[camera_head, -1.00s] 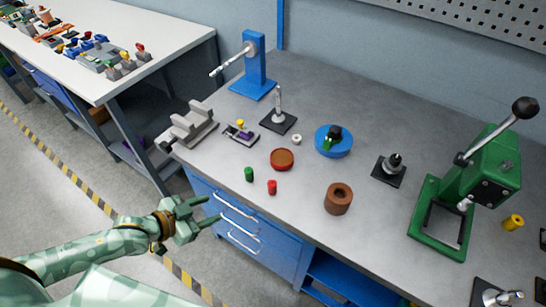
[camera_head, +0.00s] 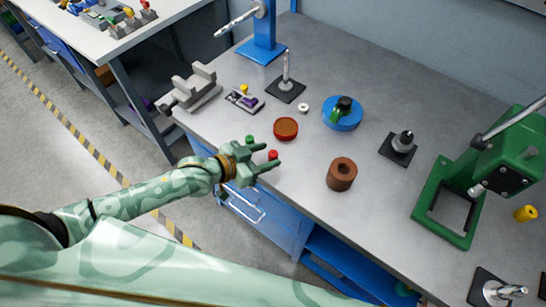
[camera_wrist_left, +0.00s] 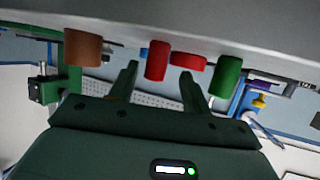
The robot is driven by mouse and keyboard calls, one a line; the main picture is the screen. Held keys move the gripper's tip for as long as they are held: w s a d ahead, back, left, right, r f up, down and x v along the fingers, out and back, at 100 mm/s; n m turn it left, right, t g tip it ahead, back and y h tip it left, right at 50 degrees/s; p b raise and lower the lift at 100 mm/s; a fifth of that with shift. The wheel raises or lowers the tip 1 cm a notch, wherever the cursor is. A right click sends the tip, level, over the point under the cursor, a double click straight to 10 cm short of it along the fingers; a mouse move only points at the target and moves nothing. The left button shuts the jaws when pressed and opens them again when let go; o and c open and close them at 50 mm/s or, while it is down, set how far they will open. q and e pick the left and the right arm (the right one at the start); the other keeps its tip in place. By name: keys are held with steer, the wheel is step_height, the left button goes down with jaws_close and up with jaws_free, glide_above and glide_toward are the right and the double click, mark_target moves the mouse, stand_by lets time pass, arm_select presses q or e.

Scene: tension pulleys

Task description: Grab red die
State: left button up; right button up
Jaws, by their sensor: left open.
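The red die (camera_head: 273,155) is a small upright red cylinder near the front edge of the grey workbench. My left gripper (camera_head: 269,156) is open, its two fingers pointing at the die from the front left. In the left wrist view the red die (camera_wrist_left: 158,60) appears between the fingers (camera_wrist_left: 158,71), nearer the left one. I see no finger closed on it. The wrist picture is turned over, with the bench top above. My right gripper is not in view.
A small green cylinder (camera_head: 250,139) stands close beside my left gripper. A green press (camera_head: 478,183) is at the far right. Bare bench lies between.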

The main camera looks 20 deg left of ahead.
mark_target(271, 154)
arm_select(q)
steer(key=b+x, duration=0.1)
steer(key=x, duration=0.3)
steer(key=shift+d+f, duration=0.3)
steer(key=shift+d, duration=0.1)
jaws_close()
steer(key=shift+r+p, duration=0.35)
steer(key=shift+r, duration=0.3)
steer(key=s+a+r+p, duration=0.2)
steer(key=s+r+p, duration=0.3)
steer(key=s+r, duration=0.6)
steer(key=s, duration=0.3)
steer(key=shift+r, duration=0.4)
